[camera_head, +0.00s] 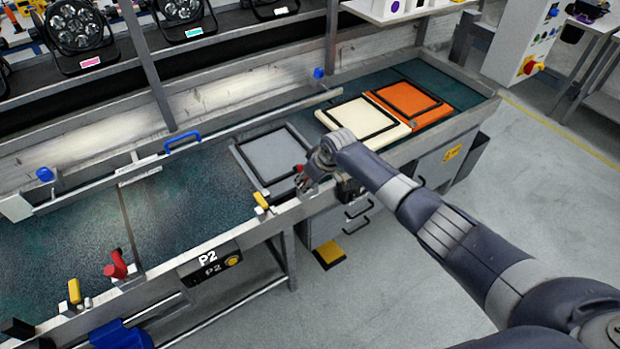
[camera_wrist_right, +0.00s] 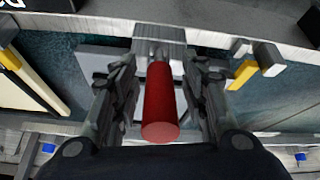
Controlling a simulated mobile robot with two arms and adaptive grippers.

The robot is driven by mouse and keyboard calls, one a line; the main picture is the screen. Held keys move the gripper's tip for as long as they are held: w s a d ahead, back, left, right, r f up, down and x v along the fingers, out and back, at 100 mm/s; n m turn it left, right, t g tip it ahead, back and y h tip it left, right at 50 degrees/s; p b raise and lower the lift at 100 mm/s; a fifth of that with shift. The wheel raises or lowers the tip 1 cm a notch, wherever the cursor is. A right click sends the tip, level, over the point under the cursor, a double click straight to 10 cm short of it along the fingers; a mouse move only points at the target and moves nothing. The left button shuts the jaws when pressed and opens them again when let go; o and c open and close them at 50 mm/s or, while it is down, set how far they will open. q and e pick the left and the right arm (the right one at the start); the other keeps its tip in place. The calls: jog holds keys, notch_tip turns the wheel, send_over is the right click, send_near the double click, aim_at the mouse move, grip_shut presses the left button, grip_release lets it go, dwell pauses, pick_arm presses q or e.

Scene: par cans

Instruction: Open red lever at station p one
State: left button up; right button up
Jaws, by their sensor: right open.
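The red lever (camera_wrist_right: 160,105) stands between the two fingers of my right gripper (camera_wrist_right: 160,90) in the right wrist view. The fingers are open, one on each side of it, with a visible gap on both sides. In the head view my right gripper (camera_head: 308,184) is at the front rail of the bench, and a small red part of the lever (camera_head: 299,168) shows beside it. The station's label is mostly hidden behind my arm. My left gripper is not in view.
Left along the rail are a yellow block (camera_head: 262,201), a P2 label (camera_head: 208,258) and another red lever (camera_head: 116,266). Behind the gripper lie a grey tray (camera_head: 268,155), a cream tray (camera_head: 352,117) and an orange tray (camera_head: 430,95). A blue handle (camera_head: 183,140) is on the back rail.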

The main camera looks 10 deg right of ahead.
jog(key=v, duration=1.2)
dwell(0.4)
jog(key=s+d+f+m, duration=0.15)
jog(key=s+f, duration=0.35)
jog(key=f, duration=0.6)
jog(key=s+d+f+m+g+h, duration=0.15)
jog(key=s+f, duration=0.35)
jog(key=f, duration=0.6)
jog(key=s+d+f, duration=0.3)
jog(key=s+f, duration=0.2)
jog(key=f, duration=0.6)
jog(key=s+d+f+m+g+b, duration=0.1)
jog(key=s+f, duration=0.6)
jog(key=s, duration=0.3)
jog(key=s+f, duration=0.7)
jog(key=s, duration=0.4)
jog(key=s+f, duration=0.2)
jog(key=s, duration=0.8)
jog(key=s+f+g, duration=0.1)
jog(key=s+f, duration=0.1)
jog(key=s, duration=0.8)
jog(key=shift+a+f+h+b, duration=0.3)
jog(key=shift+a+f+h, duration=0.05)
